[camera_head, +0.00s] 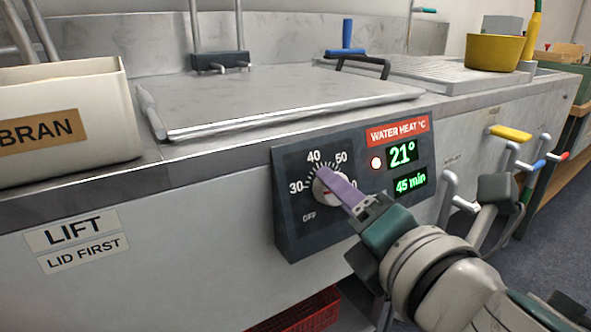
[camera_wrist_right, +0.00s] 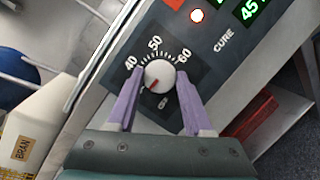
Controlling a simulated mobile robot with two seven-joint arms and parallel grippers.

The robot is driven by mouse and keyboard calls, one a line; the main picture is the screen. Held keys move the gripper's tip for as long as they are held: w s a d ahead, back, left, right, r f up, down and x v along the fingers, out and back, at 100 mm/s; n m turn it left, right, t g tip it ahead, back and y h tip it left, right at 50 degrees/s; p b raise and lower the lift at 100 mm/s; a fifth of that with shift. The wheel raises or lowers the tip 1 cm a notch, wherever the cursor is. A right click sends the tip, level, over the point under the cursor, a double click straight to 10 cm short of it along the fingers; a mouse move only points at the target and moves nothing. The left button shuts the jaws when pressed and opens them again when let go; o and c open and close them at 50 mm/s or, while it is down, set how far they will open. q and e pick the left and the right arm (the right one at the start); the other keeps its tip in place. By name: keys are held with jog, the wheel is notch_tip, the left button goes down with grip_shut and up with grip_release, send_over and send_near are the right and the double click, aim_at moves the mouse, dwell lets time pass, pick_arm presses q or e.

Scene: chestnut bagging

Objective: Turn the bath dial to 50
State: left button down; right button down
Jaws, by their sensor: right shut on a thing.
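The bath dial (camera_head: 322,186) is a round white knob with a red mark, set on the dark water heat panel (camera_head: 290,240). Numbers 30, 40, 50 and more ring it, with OFF below. In the right wrist view the dial (camera_wrist_right: 159,74) sits between the two purple fingers of my right gripper (camera_wrist_right: 158,82), one on each side. The red mark points to the lower left there, on the side away from 50. My right gripper (camera_head: 343,190) is shut on the dial and hides its right part in the head view. My left gripper is out of view.
The panel display (camera_head: 403,154) reads 21° and 45 min, beside a lit lamp (camera_head: 376,163). A metal lid (camera_head: 270,100) lies flat on the bath. A BRAN bin (camera_head: 95,85) stands left. Several coloured-handled levers (camera_head: 510,133) stick out at the right.

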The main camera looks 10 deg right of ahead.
jog(key=shift+w+d+r+m+g+y+p, duration=0.25)
jog(key=shift+m+g+p, duration=0.8)
jog(key=shift+m+p, duration=2.4)
jog(key=shift+s+a+r+m+g+y+p, duration=0.1)
jog(key=shift+m+g+y+p, duration=0.7)
jog(key=shift+m+p, duration=2.55)
jog(key=shift+w+d+r+m+g+y+p, duration=0.1)
jog(key=shift+m+g+p, duration=1.5)
jog(key=shift+m, duration=3.4)
jog(key=shift+t, duration=0.25)
jog(key=shift+a, duration=0.1)
jog(key=shift+c, duration=1.5)
grip_release()
